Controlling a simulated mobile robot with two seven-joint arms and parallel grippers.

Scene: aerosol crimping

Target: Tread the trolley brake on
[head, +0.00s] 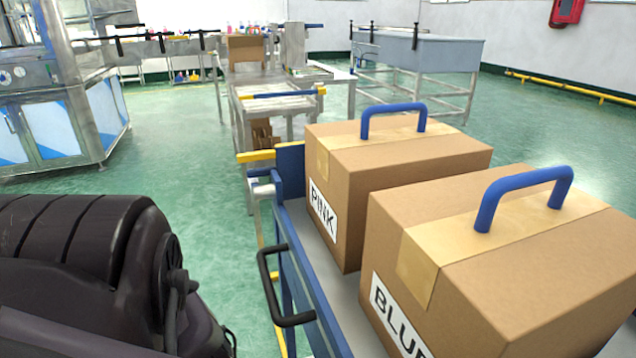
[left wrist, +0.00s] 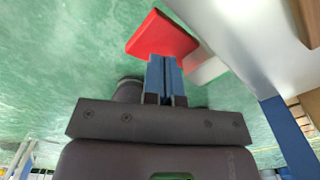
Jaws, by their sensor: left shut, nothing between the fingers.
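The blue trolley (head: 288,262) stands at the right in the head view, loaded with two cartons. A red brake pedal (left wrist: 160,35) shows at the top of the left wrist view, with a light grey piece (left wrist: 207,68) beside it. The left gripper (left wrist: 163,60) is shut and empty, its blue fingertips at the pedal's near edge. I cannot tell whether they touch it. In the head view my left arm fills the lower left and its gripper is hidden. My right gripper is in neither view.
The cartons, marked PINK (head: 345,200) and BLUE (head: 400,290), have blue handles. A black handle (head: 290,320) sticks out from the trolley's left side. Work tables (head: 290,105) stand beyond. Green floor (head: 190,180) is clear left of the trolley.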

